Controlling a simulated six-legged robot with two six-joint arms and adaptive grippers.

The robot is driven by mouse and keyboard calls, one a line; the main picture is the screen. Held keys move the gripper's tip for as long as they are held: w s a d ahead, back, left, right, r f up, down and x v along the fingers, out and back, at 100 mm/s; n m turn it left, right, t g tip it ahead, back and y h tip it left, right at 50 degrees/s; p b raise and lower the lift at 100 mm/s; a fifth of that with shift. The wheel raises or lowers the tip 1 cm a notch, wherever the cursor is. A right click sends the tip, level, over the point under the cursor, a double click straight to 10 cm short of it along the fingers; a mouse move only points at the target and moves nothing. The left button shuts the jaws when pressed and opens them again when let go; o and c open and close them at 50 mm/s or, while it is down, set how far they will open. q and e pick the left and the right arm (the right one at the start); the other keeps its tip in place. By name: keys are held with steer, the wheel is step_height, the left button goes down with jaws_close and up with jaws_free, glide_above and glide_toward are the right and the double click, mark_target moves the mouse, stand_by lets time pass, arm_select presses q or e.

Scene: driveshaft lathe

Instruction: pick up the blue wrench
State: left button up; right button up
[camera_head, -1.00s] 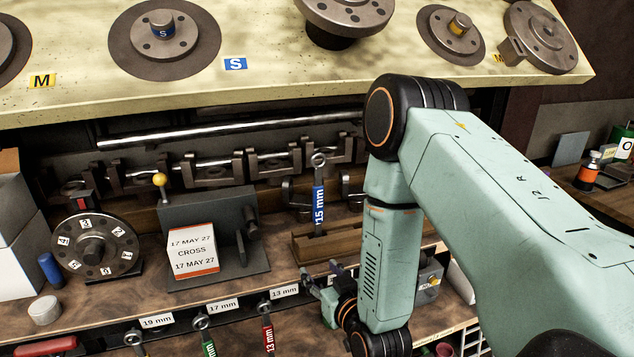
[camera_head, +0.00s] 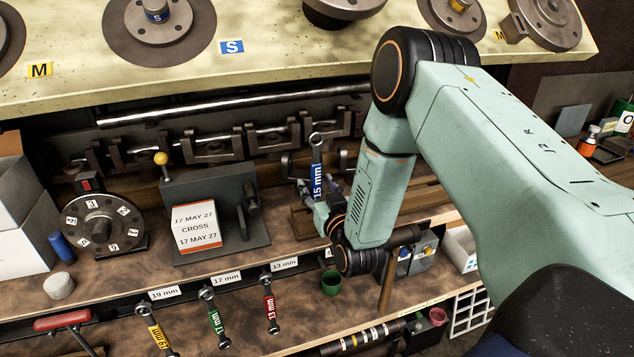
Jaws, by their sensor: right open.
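The blue wrench (camera_head: 317,175), labelled 15 mm, stands upright with its ring end at the top, in front of the metal bar and brackets. Its lower end is at a brown wooden block (camera_head: 302,222). My right gripper (camera_head: 322,196) is open at the lower part of the blue wrench, with fingers close beside it. I cannot tell whether the fingers touch it. My right arm comes in from the right and partly hides the area behind. My left gripper is not in view.
A yellow wrench (camera_head: 156,328), green wrench (camera_head: 215,322) and red wrench (camera_head: 269,308) hang on the front rail. A calendar block (camera_head: 196,227) and a numbered dial (camera_head: 102,223) stand left. A green cup (camera_head: 331,283) is below my gripper. A shelf (camera_head: 300,62) overhangs above.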

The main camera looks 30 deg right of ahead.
steer(key=shift+w, duration=0.3)
steer(key=shift+c, duration=0.3)
steer(key=shift+s, duration=0.1)
steer(key=shift+c, duration=0.8)
jaws_close()
